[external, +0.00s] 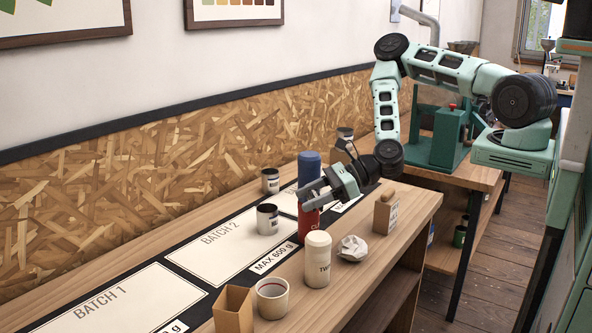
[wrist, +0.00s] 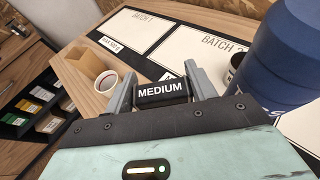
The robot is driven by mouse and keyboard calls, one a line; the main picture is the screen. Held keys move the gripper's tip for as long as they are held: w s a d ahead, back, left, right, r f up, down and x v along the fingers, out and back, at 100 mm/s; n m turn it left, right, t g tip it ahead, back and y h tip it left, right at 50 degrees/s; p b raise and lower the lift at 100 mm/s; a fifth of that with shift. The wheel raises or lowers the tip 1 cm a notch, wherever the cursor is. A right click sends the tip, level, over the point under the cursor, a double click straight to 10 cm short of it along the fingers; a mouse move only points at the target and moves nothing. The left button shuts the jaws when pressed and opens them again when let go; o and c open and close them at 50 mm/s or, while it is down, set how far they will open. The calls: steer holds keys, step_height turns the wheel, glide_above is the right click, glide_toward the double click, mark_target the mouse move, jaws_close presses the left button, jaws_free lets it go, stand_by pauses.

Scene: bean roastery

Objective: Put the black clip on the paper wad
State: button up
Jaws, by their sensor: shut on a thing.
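My gripper (external: 305,198) is shut on a small black clip with a white "MEDIUM" label, held between the two grey fingers in the wrist view (wrist: 160,76). The black clip (wrist: 163,96) cannot be made out in the external view. The paper wad (external: 352,248) is a crumpled white ball on the wooden counter. It lies nearer the counter's front edge than my gripper, to the gripper's lower right in the external view. The paper wad does not show in the wrist view.
A blue cylinder (external: 309,163) and a red container (external: 308,222) stand close by my gripper. A white-capped container (external: 317,262) is left of the wad, and a tagged wooden block (external: 384,214) right of it. A white cup (external: 272,302) and cardboard box (external: 233,312) stand further left.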

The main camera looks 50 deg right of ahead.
steer(key=s+d+f, duration=0.2)
steer(key=s+d, duration=0.2)
steer(key=s, duration=0.3)
steer(key=b, duration=0.5)
glide_above(344, 249)
step_height(344, 249, down, 5)
steer(key=shift+f, duration=0.1)
steer(key=shift+f+p, duration=0.75)
steer(key=shift+f, duration=1.5)
steer(key=o, duration=0.9)
steer(key=shift+o, duration=0.2)
